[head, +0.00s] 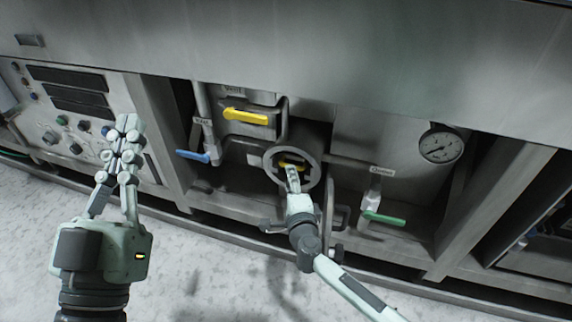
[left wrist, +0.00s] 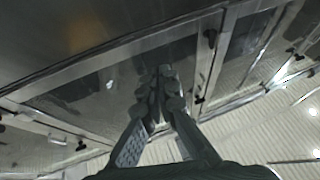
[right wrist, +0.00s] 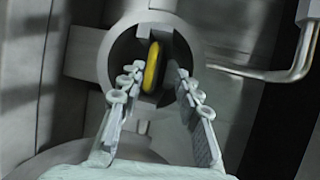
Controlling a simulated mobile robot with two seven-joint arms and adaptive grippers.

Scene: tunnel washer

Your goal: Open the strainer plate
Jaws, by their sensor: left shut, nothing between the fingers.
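A round grey ring-shaped housing (head: 310,150) sits in the middle of the open bay, with a yellow handle (head: 290,164) in its opening. In the right wrist view the ring (right wrist: 118,52) surrounds the yellow handle (right wrist: 153,67). My right gripper (head: 292,178) is at the ring in the head view; in the right wrist view its fingers (right wrist: 155,85) are apart, one on each side of the handle, touching nothing that I can make out. The strainer plate itself is hard to tell from the housing. My left gripper (head: 128,125) is shut and empty before the control panel at left.
A yellow lever (head: 246,117) is above the ring, a blue lever (head: 193,156) to its left and a green lever (head: 384,218) to its right. A pressure gauge (head: 441,145) is at the right. Pipes and frame posts bound the bay. The floor in front is clear.

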